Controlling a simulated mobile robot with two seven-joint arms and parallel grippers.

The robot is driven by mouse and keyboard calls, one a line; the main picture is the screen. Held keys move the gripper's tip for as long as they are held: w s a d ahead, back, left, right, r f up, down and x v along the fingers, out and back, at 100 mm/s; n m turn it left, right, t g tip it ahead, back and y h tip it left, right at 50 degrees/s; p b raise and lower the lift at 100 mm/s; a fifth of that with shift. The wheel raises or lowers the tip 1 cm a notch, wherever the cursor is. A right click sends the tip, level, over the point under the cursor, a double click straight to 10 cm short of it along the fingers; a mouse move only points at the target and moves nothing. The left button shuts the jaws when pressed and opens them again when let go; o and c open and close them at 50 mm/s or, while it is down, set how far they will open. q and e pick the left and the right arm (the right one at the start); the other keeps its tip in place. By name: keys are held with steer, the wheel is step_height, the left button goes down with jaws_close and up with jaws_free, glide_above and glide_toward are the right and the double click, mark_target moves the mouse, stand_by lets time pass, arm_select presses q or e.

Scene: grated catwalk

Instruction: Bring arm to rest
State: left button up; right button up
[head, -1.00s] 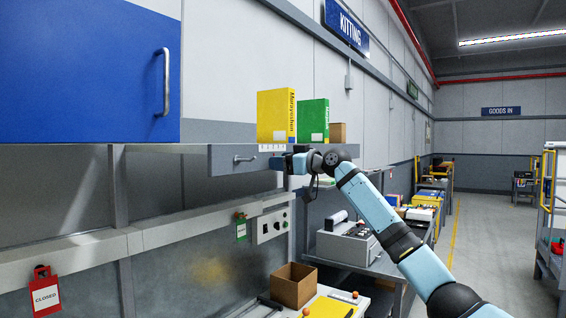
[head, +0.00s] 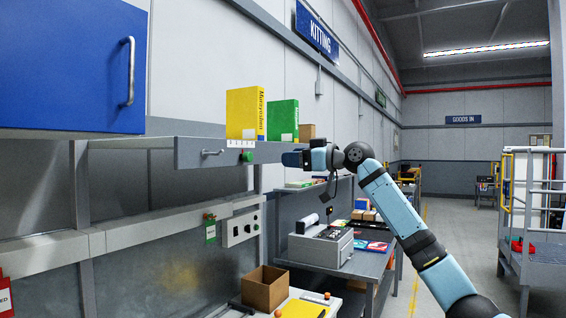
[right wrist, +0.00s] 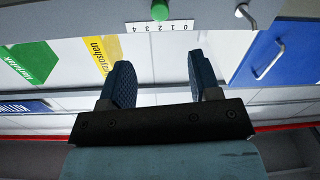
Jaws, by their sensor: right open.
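My right arm (head: 392,208) reaches in from the lower right in the head view. Its right gripper (head: 290,158) is beside the right end of the shelf front, near a green knob (head: 247,156) under a numbered scale (head: 240,144). In the right wrist view the two dark fingers of the right gripper (right wrist: 160,72) stand apart with nothing between them. The green knob (right wrist: 160,10) and the scale (right wrist: 160,27) show beyond them, apart from the fingers. My left gripper is in neither view.
The shelf carries a yellow box (head: 245,113), a green box (head: 283,120) and a small brown box. A blue cabinet door (head: 70,65) is at upper left. Below are an open cardboard box (head: 265,288) and a grey machine (head: 320,247). The aisle at right is open floor.

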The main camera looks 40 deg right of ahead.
steer(key=shift+s, duration=0.1)
stand_by(0.5)
steer(key=w+a+f+g+h+p, duration=0.1)
steer(key=a+f, duration=0.4)
steer(key=f, duration=0.7)
steer(key=w+a+f+m+g+p, duration=0.15)
steer(key=a+f, duration=0.35)
steer(key=f, duration=0.8)
steer(key=w+a+f+n+g+h, duration=0.15)
steer(key=a+f, duration=0.35)
steer(key=f, duration=0.7)
steer(key=s+a+f+m+p, duration=0.1)
steer(key=s+a+f, duration=0.4)
steer(key=f, duration=0.5)
steer(key=s+a+f+m+p, duration=0.1)
steer(key=s+a+f, duration=0.3)
steer(key=s+f, duration=0.45)
steer(key=s+a+f, duration=0.3)
steer(key=s+f, duration=0.1)
steer(key=s, duration=0.4)
steer(key=s+a+f+m+g+h+p, duration=0.1)
steer(key=s+a+f, duration=0.2)
steer(key=s, duration=0.6)
steer(key=s+a+f+p, duration=0.1)
steer(key=s+a+f, duration=0.2)
steer(key=s+f, duration=0.3)
steer(key=s, duration=0.3)
steer(key=shift+a+f+m+h, duration=0.15)
steer(key=shift+a+m+h, duration=0.15)
steer(key=shift+a+h, duration=0.05)
